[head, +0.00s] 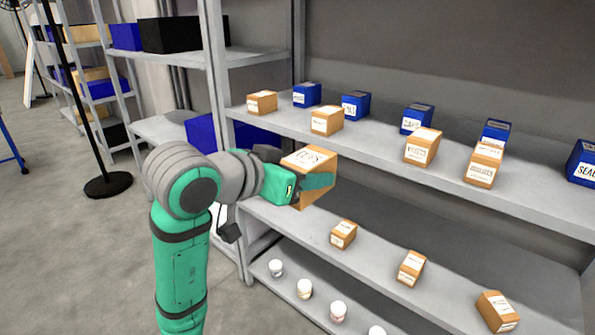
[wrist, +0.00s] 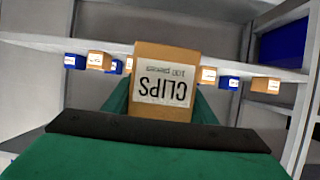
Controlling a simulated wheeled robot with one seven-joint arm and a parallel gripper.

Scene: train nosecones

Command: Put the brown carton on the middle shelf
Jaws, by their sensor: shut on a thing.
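The brown carton (head: 309,163) with a white label is in my gripper (head: 317,181), in front of the shelf unit's left part. In the wrist view the carton (wrist: 165,73) shows its label reading CLIPS, upside down, with the green fingers on both sides of it. The middle shelf (head: 290,217) lies below and behind the carton and bears several smaller brown cartons (head: 343,234). The carton is held apart from that shelf, in the air. Part of the far finger is hidden behind the carton.
The upper shelf (head: 385,152) bears several brown and blue boxes (head: 417,118). The bottom shelf (head: 268,269) has several white cups (head: 304,288). A grey upright post (head: 216,70) stands at the unit's left end. The middle shelf's left end looks free.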

